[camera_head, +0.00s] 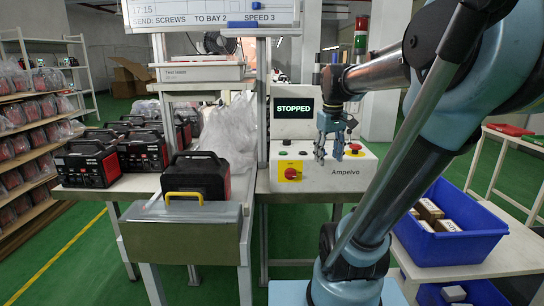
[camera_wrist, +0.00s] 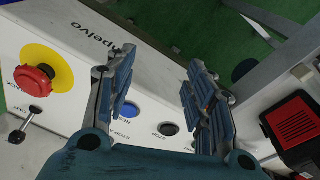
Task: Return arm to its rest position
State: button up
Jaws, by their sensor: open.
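My gripper (camera_head: 329,157) hangs fingers-down in front of the white Ampelvo control box (camera_head: 322,180) in the head view. In the wrist view my gripper (camera_wrist: 152,75) shows two blue-grey fingers spread apart, with nothing between them. Below the fingers the wrist view shows the panel's blue button (camera_wrist: 130,110) and black button (camera_wrist: 168,128). A red knob on a yellow disc (camera_wrist: 55,67) is at the left there. I cannot tell whether the fingers touch the panel. My blue arm fills the right of the head view, bent at the elbow.
A screen (camera_head: 294,107) reads STOPPED behind the panel. A black-and-red unit (camera_head: 200,174) sits on the bench left of the box. A blue crate (camera_head: 455,250) with cartons stands at the right. A post (camera_head: 263,100) rises left of the gripper.

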jog(key=s+f+m, duration=0.3)
jog(key=s+f, duration=1.1)
jog(key=f, duration=0.3)
jog(key=shift+s+f+m+t, duration=0.25)
jog(key=shift+s+m+t, duration=0.1)
jog(key=shift+m+t, duration=0.05)
jog(key=shift+a, duration=0.1)
jog(key=shift+w+f, duration=0.2)
jog(key=shift+w, duration=0.2)
